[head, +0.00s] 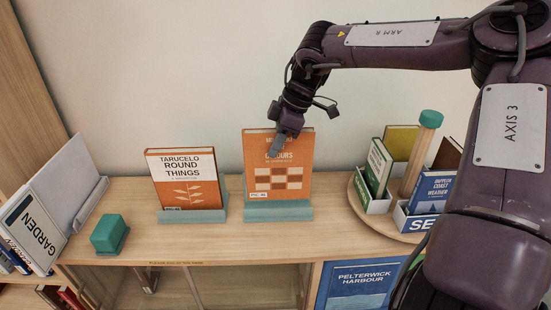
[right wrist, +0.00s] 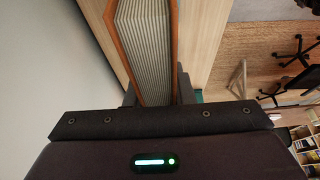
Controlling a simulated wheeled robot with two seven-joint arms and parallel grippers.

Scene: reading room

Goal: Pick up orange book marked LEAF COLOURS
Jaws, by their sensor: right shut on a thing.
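The orange book marked LEAF COLOURS (head: 295,180) stands upright on a teal stand (head: 278,212) on the wooden shelf top, its title partly covered by my gripper. My right gripper (head: 276,146) reaches down from above and is shut on the top part of this book. In the right wrist view the book (right wrist: 146,45) shows its page edges and orange covers between the fingers (right wrist: 157,92). The book appears to be still at its stand; I cannot tell whether it is lifted slightly. My left gripper is not in view.
An orange-and-white book, TARUCELO ROUND THINGS (head: 187,178), stands close by on the left. A teal block (head: 109,234) and a GARDEN book (head: 33,228) are farther left. A round carousel of books (head: 363,212) with a teal-topped post (head: 430,119) stands at the right. The wall is close behind.

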